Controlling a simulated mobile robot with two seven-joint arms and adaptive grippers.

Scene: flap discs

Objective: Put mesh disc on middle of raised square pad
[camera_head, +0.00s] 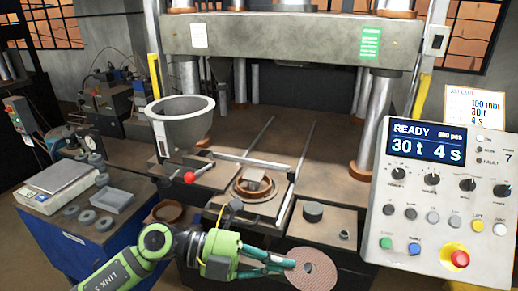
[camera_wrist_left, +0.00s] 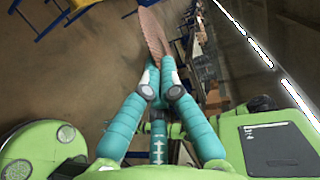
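The mesh disc (camera_head: 312,269) is a reddish-brown round disc with a centre hole. My left gripper (camera_head: 285,266) has teal fingers shut on its edge, in front of the press bench. In the left wrist view the disc (camera_wrist_left: 151,33) stands edge-on beyond the fingertips (camera_wrist_left: 160,75). The raised square pad (camera_head: 256,183) seems to be the small block in the middle of the round brown ring on the press bed. The gripper and disc are in front of the pad and to its right, apart from it. My right gripper is not in view.
A control panel (camera_head: 440,195) stands at right. A grey hopper (camera_head: 181,122) and red-knobbed lever (camera_head: 190,177) are left of the pad. A dark cylinder (camera_head: 313,211) stands right of the pad. Thick press columns (camera_head: 374,125) flank the bed. A scale (camera_head: 60,183) and grey rings are far left.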

